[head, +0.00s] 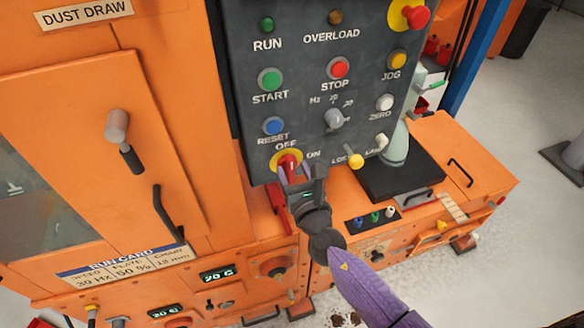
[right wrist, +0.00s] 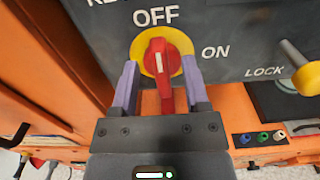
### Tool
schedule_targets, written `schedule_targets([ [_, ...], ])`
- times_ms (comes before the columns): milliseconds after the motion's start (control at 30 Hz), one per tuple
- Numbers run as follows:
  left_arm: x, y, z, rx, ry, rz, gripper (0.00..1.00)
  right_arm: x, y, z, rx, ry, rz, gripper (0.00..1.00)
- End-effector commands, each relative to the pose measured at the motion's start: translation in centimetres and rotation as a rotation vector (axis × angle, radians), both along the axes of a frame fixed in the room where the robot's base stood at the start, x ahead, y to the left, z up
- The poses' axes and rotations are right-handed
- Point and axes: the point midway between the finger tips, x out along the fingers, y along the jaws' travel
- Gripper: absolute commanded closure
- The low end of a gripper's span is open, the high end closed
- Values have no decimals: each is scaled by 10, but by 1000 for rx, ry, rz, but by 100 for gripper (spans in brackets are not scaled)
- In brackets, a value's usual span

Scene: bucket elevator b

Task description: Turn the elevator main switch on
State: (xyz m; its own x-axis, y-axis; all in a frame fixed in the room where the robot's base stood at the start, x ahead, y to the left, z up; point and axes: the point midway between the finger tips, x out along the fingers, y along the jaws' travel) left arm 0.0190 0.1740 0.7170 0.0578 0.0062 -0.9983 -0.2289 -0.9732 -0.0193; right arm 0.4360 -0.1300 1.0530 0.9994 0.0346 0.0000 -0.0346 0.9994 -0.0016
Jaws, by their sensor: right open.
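The main switch (head: 287,162) is a red rotary handle on a yellow disc, low on the dark control panel. OFF is printed above it and ON to its upper right. In the right wrist view the red handle (right wrist: 158,66) stands upright, its white mark pointing up at OFF. My right gripper (head: 299,177) is at the switch. In the right wrist view its purple fingers (right wrist: 160,88) are open, one on each side of the red handle, with a visible gap on both sides. My left gripper is not in view.
The dark panel (head: 300,110) also carries START, STOP, RESET and JOG buttons and a Hz knob (head: 334,118). A yellow-tipped lever (head: 355,160) marked LOCK sticks out right of the switch. An orange cabinet door (head: 90,130) with handles stands left. An orange bench (head: 450,165) lies below right.

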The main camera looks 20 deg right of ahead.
Motion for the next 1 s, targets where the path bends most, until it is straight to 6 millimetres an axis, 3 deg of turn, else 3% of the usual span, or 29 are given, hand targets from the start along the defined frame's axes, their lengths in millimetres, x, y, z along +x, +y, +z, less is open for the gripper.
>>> schedule_targets([
  [367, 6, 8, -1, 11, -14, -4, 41, 9, 0, 0, 1, 0, 0, 41],
  [633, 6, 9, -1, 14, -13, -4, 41, 9, 0, 0, 1, 1, -1, 98],
  [1000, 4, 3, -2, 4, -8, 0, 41, 9, 0, 0, 15, 2, -1, 100],
])
